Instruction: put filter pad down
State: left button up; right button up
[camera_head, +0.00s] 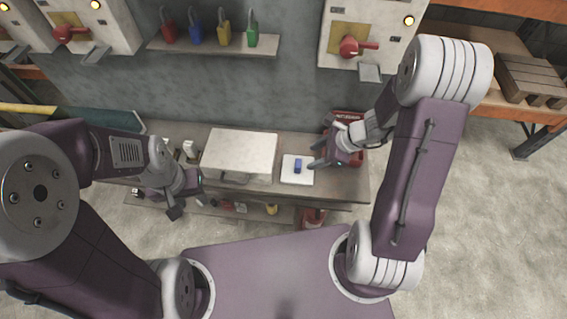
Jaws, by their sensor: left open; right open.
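A small white square pad (290,178) lies flat on the workbench, with a small blue block (298,166) on it. I cannot tell from this view which of these is the filter pad. My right gripper (316,163) is open just to the right of the blue block, its fingers pointing left over the pad's right edge. A gap seems to separate the fingers from the block. My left gripper (185,208) is open and empty at the bench's front edge, left of the large white box, well away from the pad.
The workbench (345,186) holds a large white box (240,150) left of the pad and a red toolbox (348,118) behind my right gripper. Small items stand on the lower shelf. Coloured padlocks (224,28) sit on a wall shelf. Wooden crates (530,80) are at the right.

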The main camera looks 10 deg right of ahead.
aim_at(302, 171)
jog(key=shift+s+d+f+b, duration=0.1)
jog(key=shift+f+b, duration=0.15)
jog(key=shift+f, duration=0.3)
jog(key=shift+s+d+f+b, duration=0.1)
jog(key=shift+f+b, duration=0.1)
jog(key=shift+f, duration=0.3)
jog(key=shift+w+a+f, duration=0.45)
jog(key=shift+a+f, duration=0.15)
jog(key=shift+f, duration=0.05)
jog(key=shift+w+a, duration=0.15)
jog(key=shift+a, duration=0.1)
jog(key=x, duration=0.2)
jog(key=b+x, duration=0.1)
jog(key=shift+a+f, duration=0.35)
jog(key=shift+f, duration=0.05)
jog(key=shift+a+f, duration=0.15)
jog(key=shift+f, duration=0.2)
jog(key=shift+w+a, duration=0.1)
jog(key=shift+w, duration=0.1)
pick_arm(q)
jog(key=shift+s+d+f, duration=0.2)
jog(key=shift+d+f, duration=0.05)
jog(key=shift+f, duration=0.25)
jog(key=shift+s+d+f, duration=0.15)
jog(key=shift+d+f, duration=0.1)
jog(key=shift+f, duration=0.2)
pick_arm(e)
jog(key=shift+s, duration=0.1)
grip_shut()
